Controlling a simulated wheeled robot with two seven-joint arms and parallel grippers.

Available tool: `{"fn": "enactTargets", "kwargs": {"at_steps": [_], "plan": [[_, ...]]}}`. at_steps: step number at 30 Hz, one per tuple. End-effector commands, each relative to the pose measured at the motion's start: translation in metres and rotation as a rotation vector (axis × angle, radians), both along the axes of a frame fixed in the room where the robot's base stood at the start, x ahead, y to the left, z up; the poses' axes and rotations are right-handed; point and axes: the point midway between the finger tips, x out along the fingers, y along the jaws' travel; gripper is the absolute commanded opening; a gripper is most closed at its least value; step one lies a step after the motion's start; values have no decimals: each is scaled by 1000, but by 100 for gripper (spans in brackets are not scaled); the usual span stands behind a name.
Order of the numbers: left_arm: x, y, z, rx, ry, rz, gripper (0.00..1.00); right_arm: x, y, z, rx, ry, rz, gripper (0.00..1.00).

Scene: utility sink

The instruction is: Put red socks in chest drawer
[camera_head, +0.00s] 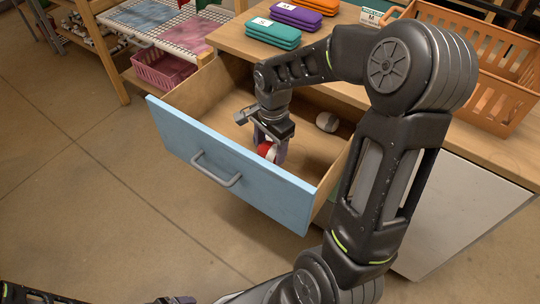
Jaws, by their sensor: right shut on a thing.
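The chest drawer (178,126) stands pulled out, with a blue front and a grey handle. My right gripper (268,154) points down inside the drawer. It is shut on a red sock bundle (264,149) with some white on it, low near the drawer floor. I cannot tell whether the bundle touches the floor. A second rolled bundle, grey and whitish (327,122), lies in the drawer to the right of the gripper. At the bottom left edge a part of my left arm shows, but its fingertips cannot be made out.
The chest top holds teal (273,34), purple (297,17) and orange (318,5) folded stacks at the back. A large orange basket (497,98) stands at the right. A pink basket (163,72) sits on a rack shelf at left. The floor in front is clear.

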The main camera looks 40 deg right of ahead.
Motion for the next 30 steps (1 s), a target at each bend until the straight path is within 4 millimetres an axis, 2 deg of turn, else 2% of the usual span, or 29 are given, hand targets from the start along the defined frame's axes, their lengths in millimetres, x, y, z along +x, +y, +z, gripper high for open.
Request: {"fn": "enactTargets", "kwargs": {"at_steps": [5, 12, 25, 26, 30], "plan": [[0, 0, -2, 0, 0, 0, 86, 0, 0, -5, 1, 1, 0, 23], [0, 0, -9, 0, 0, 1, 86, -1, 0, -36, 1, 2, 1, 23], [0, 0, -13, 0, 0, 1, 86, 0, 0, -42, 0, -1, 1, 23], [0, 0, -12, 0, 0, 1, 86, 0, 0, -42, 0, -1, 1, 63], [0, 0, -11, 0, 0, 1, 86, 0, 0, -41, 0, 0, 0, 75]]}}
